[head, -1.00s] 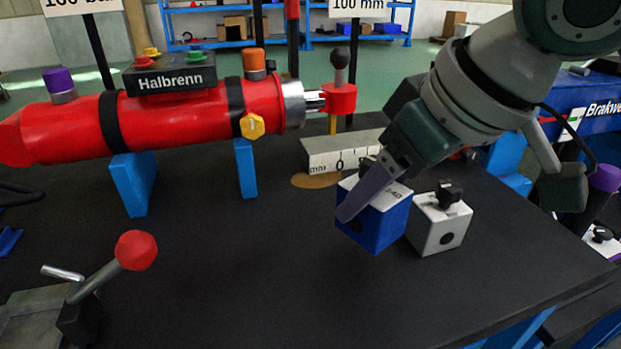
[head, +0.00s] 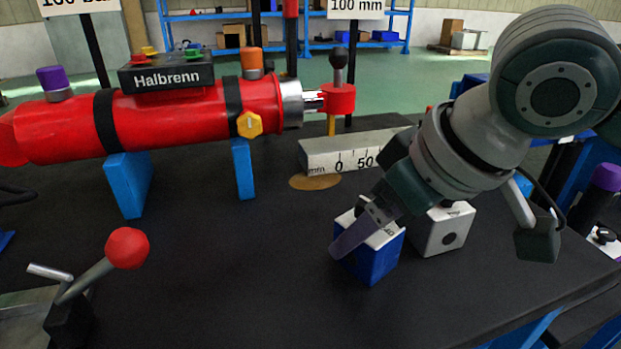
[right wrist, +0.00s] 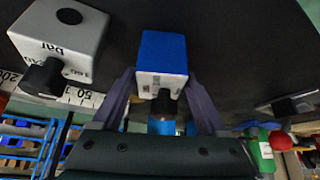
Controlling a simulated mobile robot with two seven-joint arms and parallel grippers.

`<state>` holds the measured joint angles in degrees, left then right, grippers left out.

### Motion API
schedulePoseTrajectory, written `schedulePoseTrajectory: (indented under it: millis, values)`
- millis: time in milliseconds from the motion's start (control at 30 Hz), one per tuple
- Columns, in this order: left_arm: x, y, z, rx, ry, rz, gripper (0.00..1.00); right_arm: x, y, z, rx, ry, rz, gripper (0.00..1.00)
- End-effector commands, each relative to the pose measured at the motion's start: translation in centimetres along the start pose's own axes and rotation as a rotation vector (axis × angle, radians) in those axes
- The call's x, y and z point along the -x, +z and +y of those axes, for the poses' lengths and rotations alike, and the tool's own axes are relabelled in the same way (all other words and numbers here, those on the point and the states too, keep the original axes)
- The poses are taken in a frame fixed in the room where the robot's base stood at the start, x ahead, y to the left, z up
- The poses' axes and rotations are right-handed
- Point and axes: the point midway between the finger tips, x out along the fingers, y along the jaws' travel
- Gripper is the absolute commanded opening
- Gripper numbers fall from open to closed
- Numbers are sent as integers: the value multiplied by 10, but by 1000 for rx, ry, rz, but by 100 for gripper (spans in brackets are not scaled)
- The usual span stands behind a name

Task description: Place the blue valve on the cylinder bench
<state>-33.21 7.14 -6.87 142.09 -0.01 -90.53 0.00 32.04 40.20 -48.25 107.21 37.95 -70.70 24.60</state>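The blue valve (head: 378,262) is a blue block with a white top and a black knob. It is low over the dark bench top (head: 240,270); whether it rests there fully is hard to tell. My right gripper (head: 362,232) reaches down to it from the upper right. The right wrist view shows the valve (right wrist: 162,52) between the two purple fingers of the right gripper (right wrist: 161,80), one on each side, seemingly against it. The knob points back toward the gripper. My left gripper is not in view.
A white valve block (head: 443,229) stands close right of the blue one. A ruler block (head: 345,155) lies behind. The red Halbrenn cylinder (head: 190,115) rests on blue supports (head: 127,185). A red-knobbed lever (head: 127,248) is at front left. The bench's front middle is clear.

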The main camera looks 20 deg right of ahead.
Motion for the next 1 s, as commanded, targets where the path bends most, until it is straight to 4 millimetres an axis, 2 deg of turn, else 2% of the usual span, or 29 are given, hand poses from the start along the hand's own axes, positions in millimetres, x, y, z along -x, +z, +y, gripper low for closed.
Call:
schedulePoseTrajectory:
  millis: [33,133,367,467,567,800,1000]
  values:
    - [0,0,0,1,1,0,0,0,0,0,0,0,0,82]
    - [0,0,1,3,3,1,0,0,0,0,0,0,0,92]
    - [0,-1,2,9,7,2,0,1,-1,0,0,0,1,92]
    - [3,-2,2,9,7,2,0,8,-3,0,0,0,2,92]
    - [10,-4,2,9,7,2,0,24,-4,1,-1,0,2,92]
    - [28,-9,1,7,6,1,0,80,-4,1,0,1,2,92]
    - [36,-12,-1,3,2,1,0,112,-3,1,-1,1,2,92]
